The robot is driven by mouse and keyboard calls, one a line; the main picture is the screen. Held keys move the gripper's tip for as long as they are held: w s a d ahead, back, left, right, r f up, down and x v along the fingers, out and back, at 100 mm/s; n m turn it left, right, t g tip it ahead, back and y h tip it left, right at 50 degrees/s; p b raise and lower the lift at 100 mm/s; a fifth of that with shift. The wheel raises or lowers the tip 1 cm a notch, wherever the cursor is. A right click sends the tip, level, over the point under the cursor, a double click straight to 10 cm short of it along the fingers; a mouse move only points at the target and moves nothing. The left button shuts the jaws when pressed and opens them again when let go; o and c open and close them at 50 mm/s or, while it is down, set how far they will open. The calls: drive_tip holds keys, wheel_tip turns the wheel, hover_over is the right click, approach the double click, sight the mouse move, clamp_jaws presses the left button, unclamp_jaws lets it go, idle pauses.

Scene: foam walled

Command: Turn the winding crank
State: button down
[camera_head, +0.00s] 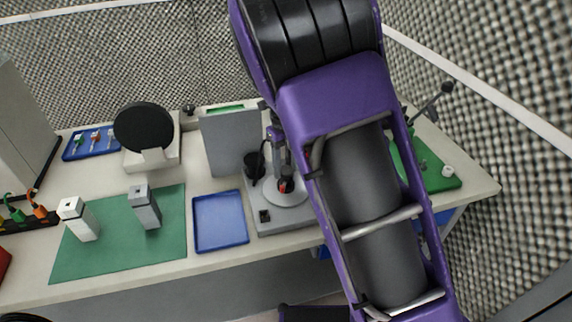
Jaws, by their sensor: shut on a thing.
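The winding crank (285,187) shows as a small dark and red part over the round grey disc (288,198) of a grey machine (260,222). My purple arm crosses the right half of the view, and its small grey end with my gripper (283,176) points down over the disc. My gripper is shut on the crank's handle; the fingertips are small and the grip is hard to make out. The arm hides the right side of the machine.
A grey upright panel (226,143) and black cylinder (255,165) stand close by. A blue tray (220,221) and green mat (110,240) with two grey blocks lie left. A lever (430,103) and green board (436,176) are right. Foam walls enclose the table.

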sight(286, 169)
drive_tip(key=shift+w+r, duration=0.1)
idle(0.4)
drive_tip(key=shift+c, duration=1.7)
unclamp_jaws()
wheel_tip(286, 169, up, 17)
drive_tip(key=shift+r, duration=0.15)
